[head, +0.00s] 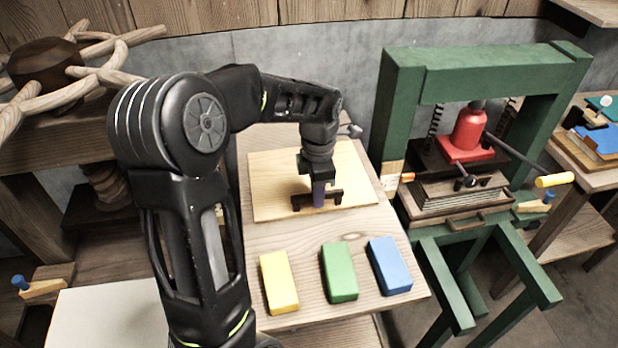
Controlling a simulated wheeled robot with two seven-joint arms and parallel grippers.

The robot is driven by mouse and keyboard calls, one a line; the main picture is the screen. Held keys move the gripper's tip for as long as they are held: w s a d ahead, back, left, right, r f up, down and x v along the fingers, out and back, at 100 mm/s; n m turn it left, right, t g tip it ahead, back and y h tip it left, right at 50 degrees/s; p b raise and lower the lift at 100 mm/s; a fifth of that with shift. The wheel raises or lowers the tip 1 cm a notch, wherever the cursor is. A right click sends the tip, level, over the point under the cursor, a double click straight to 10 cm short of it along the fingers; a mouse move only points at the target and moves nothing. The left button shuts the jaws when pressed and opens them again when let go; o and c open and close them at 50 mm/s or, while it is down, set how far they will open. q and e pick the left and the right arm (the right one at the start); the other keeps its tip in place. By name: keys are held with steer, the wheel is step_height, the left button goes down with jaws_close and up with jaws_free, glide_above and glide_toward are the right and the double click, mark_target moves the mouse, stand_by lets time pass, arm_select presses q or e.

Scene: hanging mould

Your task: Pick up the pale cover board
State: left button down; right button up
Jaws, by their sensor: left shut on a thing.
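The pale cover board (273,187) is a thin, light wooden sheet near the back of the wooden bench top. A dark bracket-like handle (299,197) shows over its middle. My left gripper (318,196) points down over the board and is shut at this handle, with a purple piece between the ends of the bracket. The gripper hides the middle of the handle. I cannot tell whether the board lies flat on the bench or is slightly off it. My right gripper is not in view.
Yellow (279,282), green (340,272) and blue (390,266) blocks lie along the bench's front. A green press frame (400,110) with a red jack (467,137) stands close on the right. A wooden spoked wheel (100,48) stands at the left.

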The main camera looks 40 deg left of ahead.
arm_select(q)
steer(key=shift+r, duration=0.1)
steer(key=shift+r, duration=0.6)
step_height(320, 180, up, 9)
steer(key=shift+f+b, duration=0.1)
steer(key=shift+b, duration=0.6)
